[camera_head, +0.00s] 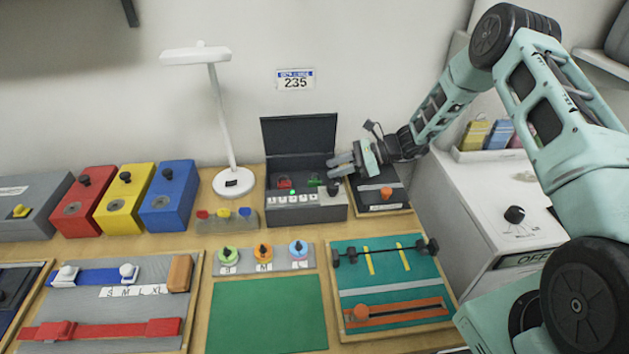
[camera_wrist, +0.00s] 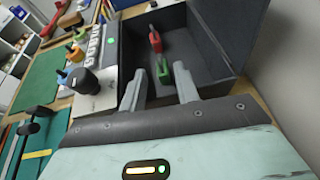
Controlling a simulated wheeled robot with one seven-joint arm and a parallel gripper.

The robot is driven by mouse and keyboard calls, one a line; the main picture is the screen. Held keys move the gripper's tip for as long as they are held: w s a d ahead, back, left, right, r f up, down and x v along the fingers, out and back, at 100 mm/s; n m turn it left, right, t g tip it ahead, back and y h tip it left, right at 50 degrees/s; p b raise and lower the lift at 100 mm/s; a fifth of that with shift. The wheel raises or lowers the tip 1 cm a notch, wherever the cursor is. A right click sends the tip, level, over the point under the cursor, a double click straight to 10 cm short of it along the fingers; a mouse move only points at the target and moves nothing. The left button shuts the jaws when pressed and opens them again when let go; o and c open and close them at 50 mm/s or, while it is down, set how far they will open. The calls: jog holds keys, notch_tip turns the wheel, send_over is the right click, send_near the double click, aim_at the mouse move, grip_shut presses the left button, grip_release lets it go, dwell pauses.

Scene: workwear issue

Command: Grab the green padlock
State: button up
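The green padlock (camera_head: 314,182) is small and sits inside the open dark grey box (camera_head: 299,135), toward its right side. In the wrist view the green padlock (camera_wrist: 163,72) shows between and beyond my fingertips. My gripper (camera_head: 335,167) is at the right edge of the box, just right of the padlock. In the wrist view my gripper (camera_wrist: 159,70) has its two fingers apart, with nothing held. A red padlock (camera_head: 284,183) lies left of the green one; it also shows in the wrist view (camera_wrist: 155,40).
The box's raised lid stands behind the padlocks. A black knob (camera_head: 333,188) rises from the box's front panel, close below my gripper. A dark tray with an orange piece (camera_head: 386,193) lies to the right. A white lamp (camera_head: 232,182) stands left.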

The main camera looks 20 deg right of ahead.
aim_at(314, 181)
jog(key=p+x, duration=0.1)
jog(key=x, duration=0.3)
jog(key=shift+a+p, duration=0.2)
jog(key=shift+p, duration=0.2)
jog(key=shift+f, duration=0.1)
jog(key=shift+c, duration=0.3)
grip_shut()
